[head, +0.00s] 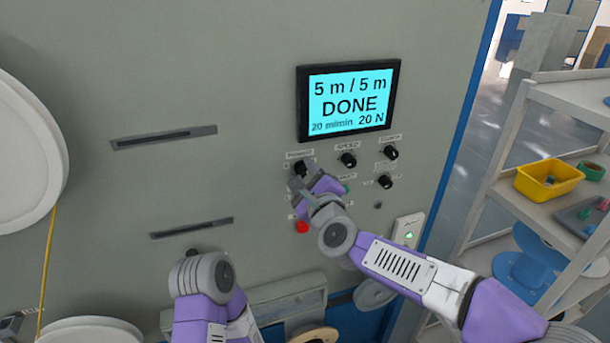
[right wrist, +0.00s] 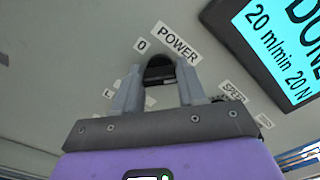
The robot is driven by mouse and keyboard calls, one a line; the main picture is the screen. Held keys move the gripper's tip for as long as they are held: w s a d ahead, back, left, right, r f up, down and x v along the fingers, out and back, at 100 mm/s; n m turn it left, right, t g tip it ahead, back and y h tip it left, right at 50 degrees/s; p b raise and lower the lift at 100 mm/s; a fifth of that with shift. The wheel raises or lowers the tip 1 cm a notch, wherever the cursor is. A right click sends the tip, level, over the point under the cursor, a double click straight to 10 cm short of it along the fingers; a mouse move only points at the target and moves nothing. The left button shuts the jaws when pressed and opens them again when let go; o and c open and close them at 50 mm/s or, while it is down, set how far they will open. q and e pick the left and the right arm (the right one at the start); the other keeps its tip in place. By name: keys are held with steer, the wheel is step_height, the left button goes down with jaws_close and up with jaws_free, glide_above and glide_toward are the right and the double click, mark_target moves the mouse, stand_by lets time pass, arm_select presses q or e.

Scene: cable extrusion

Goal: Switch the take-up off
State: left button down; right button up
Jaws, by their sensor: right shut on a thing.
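The black POWER knob (head: 301,168) is on the grey panel, below and left of the lit screen. My right gripper (head: 300,182) is at it, its fingers shut on the knob. In the right wrist view, the two grey fingertips (right wrist: 159,88) sit on either side of the dark knob (right wrist: 159,68). The POWER label (right wrist: 177,43) and a "0" mark are beside it. I cannot tell which mark the knob points to. The screen (head: 348,101) reads 5 m / 5 m, DONE, 20 m/min, 20 N. My left arm shows at the bottom, but its gripper does not show.
Other black knobs (head: 348,160) sit to the right of POWER. A red button (head: 302,227) is just below my right gripper. A white reel (head: 25,150) with yellow cable is at the left. A shelf with a yellow bin (head: 549,180) stands at the right.

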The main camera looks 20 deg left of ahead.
steer(key=n, duration=0.3)
steer(key=shift+n+b, duration=0.3)
steer(key=shift+n, duration=0.1)
steer(key=n, duration=0.4)
steer(key=shift+n, duration=0.3)
steer(key=n, duration=0.4)
steer(key=shift+n, duration=0.3)
steer(key=shift+n+p, duration=0.35)
steer(key=shift+n, duration=1.75)
steer(key=shift+f, duration=0.1)
steer(key=o, duration=1.1)
steer(key=shift+c, duration=0.2)
